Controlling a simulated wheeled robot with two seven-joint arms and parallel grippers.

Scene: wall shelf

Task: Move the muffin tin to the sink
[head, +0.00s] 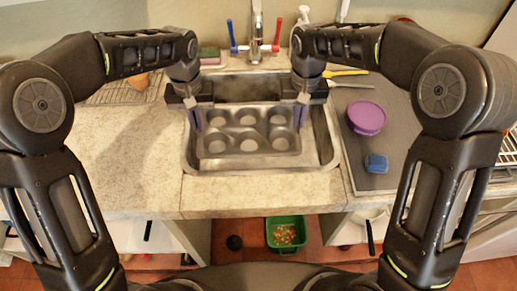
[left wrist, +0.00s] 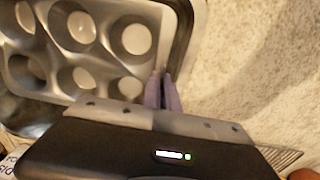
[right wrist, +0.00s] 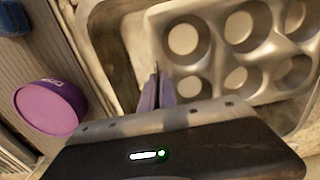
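The grey metal muffin tin (head: 247,145), with several round cups, is within the sink's outline in the head view. I cannot tell whether it touches the sink (head: 187,158) bottom. My left gripper (head: 195,117) is at the tin's left end, and my right gripper (head: 300,115) is at its right end. In the left wrist view the purple fingers (left wrist: 162,78) are nearly together at the tin's rim (left wrist: 160,50). In the right wrist view the fingers (right wrist: 157,78) are likewise nearly together at the rim (right wrist: 158,40). Both look shut on the tin's end rims.
A faucet (head: 256,45) with blue and red handles stands behind the sink. A purple-lidded round container (head: 366,118) and a blue block-like item (head: 376,163) lie on the right drainboard. The left counter (head: 125,150) is mostly clear. A green bin (head: 286,234) stands on the floor below.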

